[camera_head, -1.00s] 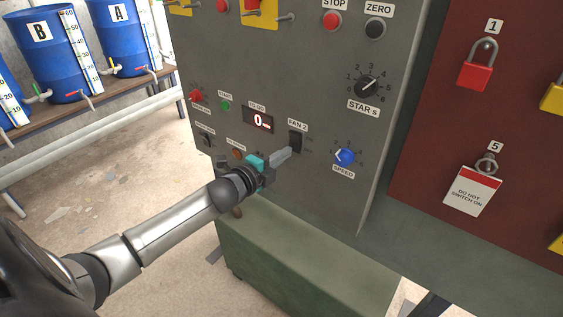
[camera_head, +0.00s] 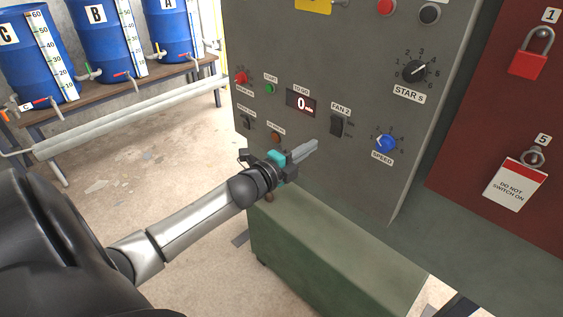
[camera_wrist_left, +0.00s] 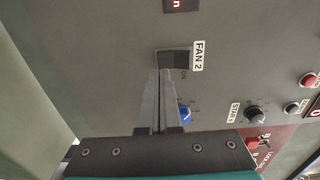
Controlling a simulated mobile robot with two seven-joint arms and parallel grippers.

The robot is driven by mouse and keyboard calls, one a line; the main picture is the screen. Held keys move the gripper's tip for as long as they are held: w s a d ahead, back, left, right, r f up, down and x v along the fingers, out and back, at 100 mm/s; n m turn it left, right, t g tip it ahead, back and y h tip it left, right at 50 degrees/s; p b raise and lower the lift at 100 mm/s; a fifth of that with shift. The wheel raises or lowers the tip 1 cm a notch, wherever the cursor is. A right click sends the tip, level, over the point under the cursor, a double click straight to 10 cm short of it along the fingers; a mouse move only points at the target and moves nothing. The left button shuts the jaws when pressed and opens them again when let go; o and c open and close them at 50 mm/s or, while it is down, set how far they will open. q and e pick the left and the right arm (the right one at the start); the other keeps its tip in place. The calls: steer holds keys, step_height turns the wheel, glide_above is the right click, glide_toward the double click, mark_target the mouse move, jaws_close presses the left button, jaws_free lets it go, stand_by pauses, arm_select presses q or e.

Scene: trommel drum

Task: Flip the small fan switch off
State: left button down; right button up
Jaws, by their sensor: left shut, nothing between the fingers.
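The small fan switch (camera_head: 337,126) is a black rocker on the grey control panel, under a label reading FAN 2. Which way it is tipped is too small to tell. It also shows in the left wrist view (camera_wrist_left: 174,59), just past the fingertips. My left gripper (camera_head: 311,147) is shut and empty, its grey fingers together. In the head view its tips are below and left of the switch, with a visible gap in the picture. In the left wrist view the fingertips (camera_wrist_left: 165,72) overlap the switch's lower edge. My right gripper is not in view.
A blue speed knob (camera_head: 386,142) sits right of the switch, and a small display (camera_head: 301,102) reading 0 sits left. A green box-like base (camera_head: 330,245) juts out below the panel. A padlock board (camera_head: 470,130) stands at right. Blue barrels (camera_head: 98,40) stand at back left.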

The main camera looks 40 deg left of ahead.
arm_select(q)
steer(key=s+p, duration=0.1)
steer(key=s, duration=0.6)
steer(key=shift+s+a, duration=0.15)
steer(key=shift+a, duration=0.25)
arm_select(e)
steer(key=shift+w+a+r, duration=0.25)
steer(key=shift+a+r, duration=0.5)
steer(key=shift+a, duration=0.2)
arm_select(q)
steer(key=shift+r, duration=0.1)
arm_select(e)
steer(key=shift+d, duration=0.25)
